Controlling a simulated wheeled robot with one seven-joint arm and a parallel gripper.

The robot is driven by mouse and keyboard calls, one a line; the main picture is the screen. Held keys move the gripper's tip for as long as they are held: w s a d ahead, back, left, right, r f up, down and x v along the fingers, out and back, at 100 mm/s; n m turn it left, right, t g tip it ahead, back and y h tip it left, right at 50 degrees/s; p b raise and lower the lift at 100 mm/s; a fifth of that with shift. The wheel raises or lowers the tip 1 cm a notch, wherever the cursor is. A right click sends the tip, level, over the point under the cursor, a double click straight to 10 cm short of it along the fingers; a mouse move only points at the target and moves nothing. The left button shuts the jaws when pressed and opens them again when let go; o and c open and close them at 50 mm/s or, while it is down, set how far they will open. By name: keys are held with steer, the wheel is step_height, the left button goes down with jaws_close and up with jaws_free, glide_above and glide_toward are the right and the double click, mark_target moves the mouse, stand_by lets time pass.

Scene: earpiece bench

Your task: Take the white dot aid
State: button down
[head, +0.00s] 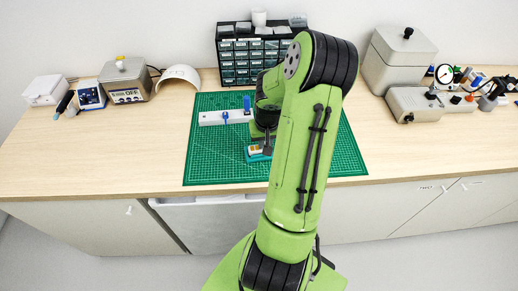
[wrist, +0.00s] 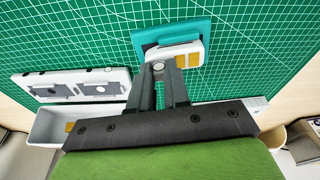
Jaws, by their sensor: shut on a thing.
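My gripper (wrist: 164,72) points down at a small teal tray (wrist: 150,33) on the green mat. Its fingers are shut on a small pale round thing (wrist: 158,67), which looks like the white dot aid; the fingers hide much of it. A white rounded holder with gold patches (wrist: 193,58) lies in the tray, right by the fingertips. I cannot tell whether the aid is clear of the holder. In the head view the tray (head: 252,158) is at the mat's front, and my arm covers its right side and the gripper.
A white case with two grey panels (wrist: 118,84) and a white open box (wrist: 44,128) lie left in the wrist view. The green mat (head: 205,165) is bare at front left. A drawer cabinet (head: 228,62) stands behind; grey boxes (head: 392,60) stand right.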

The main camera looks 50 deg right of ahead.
steer(key=shift+r+p, duration=1.2)
steer(key=shift+r, duration=0.35)
